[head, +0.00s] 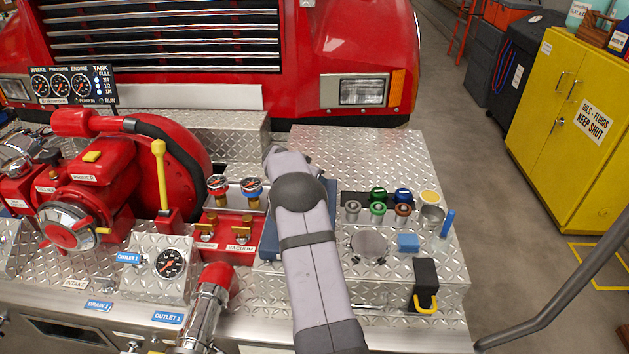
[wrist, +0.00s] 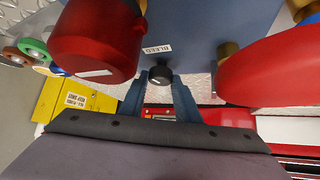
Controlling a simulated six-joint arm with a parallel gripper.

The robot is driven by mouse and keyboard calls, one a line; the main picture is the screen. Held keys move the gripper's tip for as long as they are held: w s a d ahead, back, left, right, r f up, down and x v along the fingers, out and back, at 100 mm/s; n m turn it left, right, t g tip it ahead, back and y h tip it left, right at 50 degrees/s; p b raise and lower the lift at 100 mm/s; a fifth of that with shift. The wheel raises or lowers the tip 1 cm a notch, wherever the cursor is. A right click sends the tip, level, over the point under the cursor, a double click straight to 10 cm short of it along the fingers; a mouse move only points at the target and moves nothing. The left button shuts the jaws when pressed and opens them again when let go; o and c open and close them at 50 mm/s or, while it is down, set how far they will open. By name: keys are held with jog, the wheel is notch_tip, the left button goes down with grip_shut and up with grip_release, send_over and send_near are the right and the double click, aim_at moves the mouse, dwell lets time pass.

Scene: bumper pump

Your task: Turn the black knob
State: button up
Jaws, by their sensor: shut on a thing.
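The black knob (wrist: 158,76) shows in the wrist view, on a blue-grey panel (wrist: 195,30) beside a white label reading BLEED. My gripper (wrist: 160,84) has its two blue-grey fingers at either side of the knob, shut on it. In the head view my arm covers the knob and the gripper. Only the edge of a blue panel shows there beside my arm.
In the wrist view a red rounded part (wrist: 95,40) and a larger red part (wrist: 275,65) flank the knob closely. In the head view two gauges (head: 234,186) stand left of my arm. Several coloured caps and a blue block (head: 408,243) are to its right.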

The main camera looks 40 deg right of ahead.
jog(key=shift+s+f+n+t+b, duration=0.1)
jog(key=shift+f+n+t+b, duration=0.3)
jog(key=shift+b, duration=0.5)
jog(key=shift+s+r+n+t+y+b, duration=0.1)
jog(key=shift+r+n+t+y+b, duration=0.25)
jog(key=shift+n, duration=0.45)
jog(key=shift+r+n+t+y, duration=0.1)
jog(key=shift+n+t+y, duration=0.25)
jog(key=shift+n, duration=0.15)
jog(key=shift+n+t+p, duration=0.3)
jog(key=shift+p, duration=0.4)
jog(key=shift+s+d+n+y+p, duration=0.1)
jog(key=shift+n+y+p, duration=0.2)
jog(key=shift+p, duration=0.35)
jog(key=n+p, duration=0.1)
jog(key=p, duration=0.3)
jog(key=n+t+y+p, duration=0.1)
jog(key=p, duration=0.4)
jog(key=shift+d+r+p, duration=0.1)
jog(key=shift+r+p, duration=0.2)
jog(key=shift+r, duration=0.1)
jog(key=p, duration=0.4)
jog(key=shift+f+n+t, duration=0.1)
jog(key=shift+n+t, duration=0.2)
jog(key=shift+f+y+p, duration=0.3)
jog(key=shift+p, duration=0.6)
